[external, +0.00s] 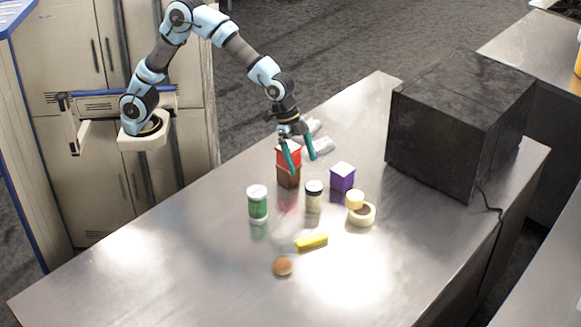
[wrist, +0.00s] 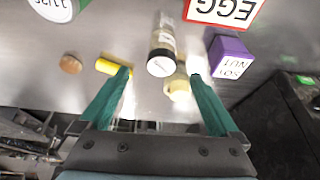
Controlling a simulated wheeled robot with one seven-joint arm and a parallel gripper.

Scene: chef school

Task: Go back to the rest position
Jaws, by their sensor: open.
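My gripper (external: 301,158) is open and empty, with its two green fingers pointing down above the steel table, over the group of small items. In the wrist view the open fingers (wrist: 160,75) spread apart with nothing held between them. A red and brown box (external: 288,176) stands just behind or beside the left finger in the external view. A jar with a dark lid (external: 314,198) and a purple box (external: 342,177) stand near and below the gripper. I cannot tell the exact height of the fingertips.
A large black box (external: 450,125) stands at the right. The table's left front is clear.

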